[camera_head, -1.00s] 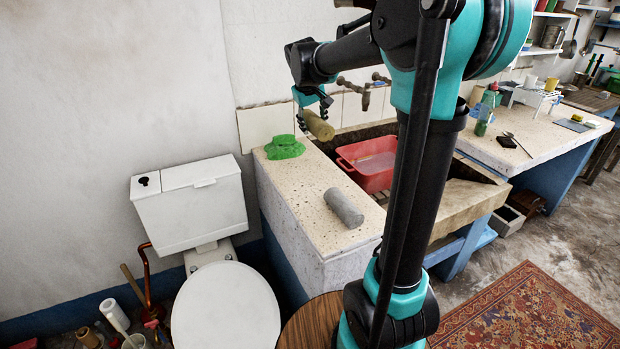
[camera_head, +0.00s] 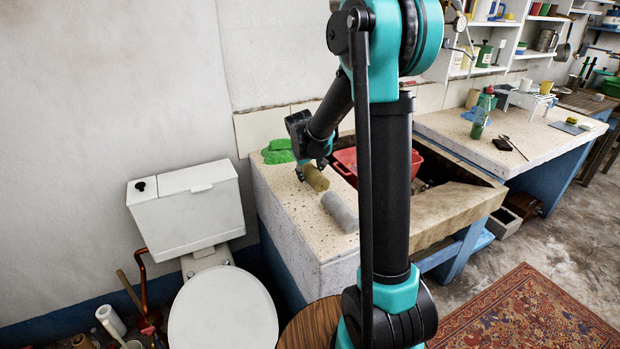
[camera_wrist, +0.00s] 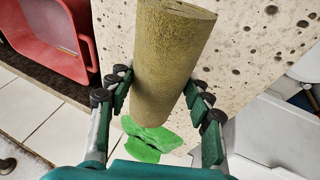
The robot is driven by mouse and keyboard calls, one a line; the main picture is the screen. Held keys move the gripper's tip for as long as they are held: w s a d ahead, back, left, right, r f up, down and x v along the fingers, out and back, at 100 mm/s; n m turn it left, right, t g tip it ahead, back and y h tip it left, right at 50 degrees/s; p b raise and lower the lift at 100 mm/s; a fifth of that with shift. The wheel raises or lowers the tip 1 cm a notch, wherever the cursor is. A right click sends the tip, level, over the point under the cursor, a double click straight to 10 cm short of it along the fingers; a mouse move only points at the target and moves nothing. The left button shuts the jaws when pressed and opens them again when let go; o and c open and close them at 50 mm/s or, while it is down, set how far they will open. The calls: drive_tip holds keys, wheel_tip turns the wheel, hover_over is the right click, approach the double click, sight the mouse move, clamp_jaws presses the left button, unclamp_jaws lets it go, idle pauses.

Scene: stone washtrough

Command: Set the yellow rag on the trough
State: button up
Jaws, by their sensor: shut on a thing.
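The yellow rag (camera_head: 316,178) is a rolled, dull yellow cylinder. My gripper (camera_head: 312,172) is shut on it, low over the speckled stone top of the trough (camera_head: 292,205). In the wrist view the rag (camera_wrist: 168,62) stands out between the two fingers of my gripper (camera_wrist: 160,100), with the speckled stone behind it. I cannot tell whether the rag touches the stone. A grey rolled rag (camera_head: 340,212) lies on the stone top close by, nearer the front. A green rag (camera_head: 278,151) lies flat at the back corner of the top.
A red basin (camera_head: 345,165) sits in the trough's hollow, partly hidden by my arm; it also shows in the wrist view (camera_wrist: 50,35). A white toilet (camera_head: 190,210) stands to the left. A stone counter (camera_head: 470,140) with a green bottle (camera_head: 481,115) extends right.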

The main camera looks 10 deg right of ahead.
drive_tip(key=shift+f, duration=0.9)
drive_tip(key=shift+f, duration=0.2)
drive_tip(key=o, duration=1.3)
drive_tip(key=shift+c, duration=0.2)
drive_tip(key=shift+r, duration=0.1)
drive_tip(key=v, duration=1.2)
drive_tip(key=shift+s+r, duration=0.1)
